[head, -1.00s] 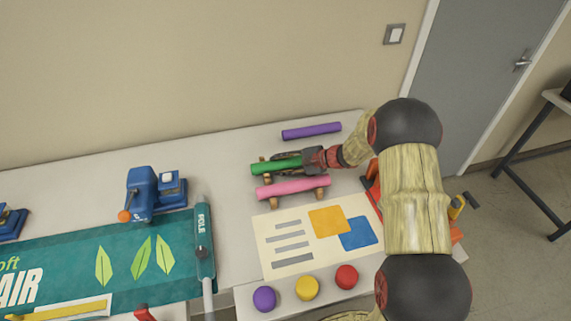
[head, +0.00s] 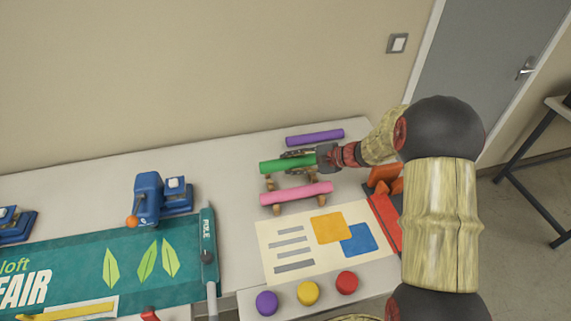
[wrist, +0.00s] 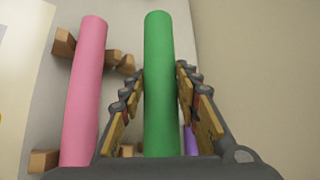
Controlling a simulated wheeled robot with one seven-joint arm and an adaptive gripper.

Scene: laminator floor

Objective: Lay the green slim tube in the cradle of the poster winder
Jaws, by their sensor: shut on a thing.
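My gripper (head: 312,156) is shut on the green slim tube (head: 275,167) near its right part and holds it raised above a wooden rack (head: 270,184). In the wrist view the green tube (wrist: 158,85) runs lengthwise between the two fingers (wrist: 160,100). A pink tube (head: 295,194) lies on the front of the same rack, beside the green one. A red-orange device (head: 385,207), partly hidden by my arm, stands right of the printed sheet. I cannot tell for sure whether it is the poster winder, and no cradle shows clearly.
A purple tube (head: 315,137) lies behind, near the wall. A printed sheet (head: 290,229) and purple, yellow and red buttons (head: 308,293) are in front. A blue device (head: 160,198) and a teal banner (head: 90,262) are at left. Bare tabletop lies left of the rack.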

